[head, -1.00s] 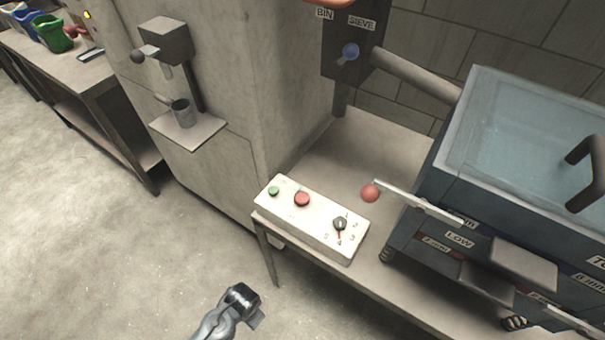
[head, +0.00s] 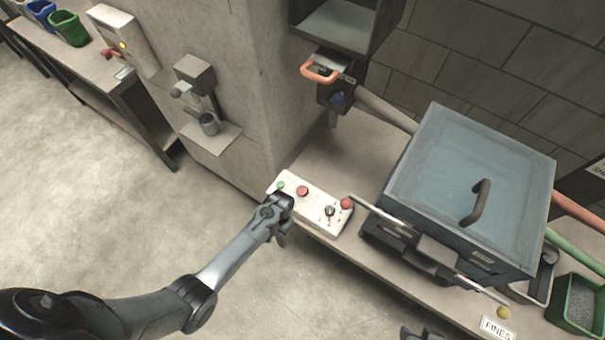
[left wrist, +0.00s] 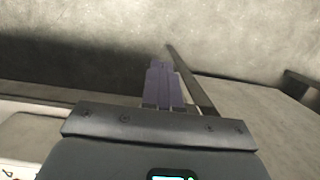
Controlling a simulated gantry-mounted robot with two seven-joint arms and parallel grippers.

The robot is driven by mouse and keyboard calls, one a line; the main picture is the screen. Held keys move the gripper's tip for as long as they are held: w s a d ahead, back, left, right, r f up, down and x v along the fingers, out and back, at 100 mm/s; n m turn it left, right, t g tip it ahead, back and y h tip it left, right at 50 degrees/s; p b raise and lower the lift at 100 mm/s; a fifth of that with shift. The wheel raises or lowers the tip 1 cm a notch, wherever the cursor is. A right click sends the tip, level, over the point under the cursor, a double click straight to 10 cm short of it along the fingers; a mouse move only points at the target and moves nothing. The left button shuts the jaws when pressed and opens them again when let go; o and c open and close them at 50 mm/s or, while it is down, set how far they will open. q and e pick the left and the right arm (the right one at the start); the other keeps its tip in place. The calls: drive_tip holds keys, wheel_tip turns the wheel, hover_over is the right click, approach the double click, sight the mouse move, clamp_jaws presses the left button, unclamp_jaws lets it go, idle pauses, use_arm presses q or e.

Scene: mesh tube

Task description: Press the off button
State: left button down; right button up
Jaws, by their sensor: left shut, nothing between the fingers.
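The white control box (head: 314,212) sits on the bench edge in the head view. On it are a green button (head: 281,186), a red button (head: 302,190) and a dark knob (head: 329,211). No off label is readable. My left gripper (head: 284,241) is at the box's near left side, just in front of the bench edge, pointing down. In the left wrist view its fingers (left wrist: 162,84) are shut together and empty, over grey floor. The buttons are not clear in that view. A dark part at the bottom edge, perhaps my right gripper (head: 425,333), is mostly cut off.
A lever with a red ball (head: 347,202) reaches close to the box's right end. The sieve machine (head: 480,170) with a clear lid stands to the right. A concrete pillar (head: 235,100) rises behind the box. Open floor lies at left.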

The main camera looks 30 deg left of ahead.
use_arm(q)
drive_tip(key=w+r+p, duration=0.7)
drive_tip(key=r, duration=0.5)
wheel_tip(320, 180, up, 13)
drive_tip(key=t+p, duration=0.2)
drive_tip(key=p, duration=0.4)
hover_over(302, 190)
drive_tip(key=shift+d+f, duration=0.1)
use_arm(e)
wheel_tip(302, 190, up, 15)
drive_tip(key=shift+f, duration=0.15)
use_arm(q)
drive_tip(key=shift+f+b, duration=0.1)
drive_tip(key=shift+b, duration=0.2)
use_arm(e)
drive_tip(key=shift+f, duration=0.1)
use_arm(q)
wheel_tip(302, 190, down, 14)
drive_tip(key=b, duration=1.5)
drive_tip(key=shift+b, duration=0.4)
use_arm(e)
wheel_tip(302, 190, down, 16)
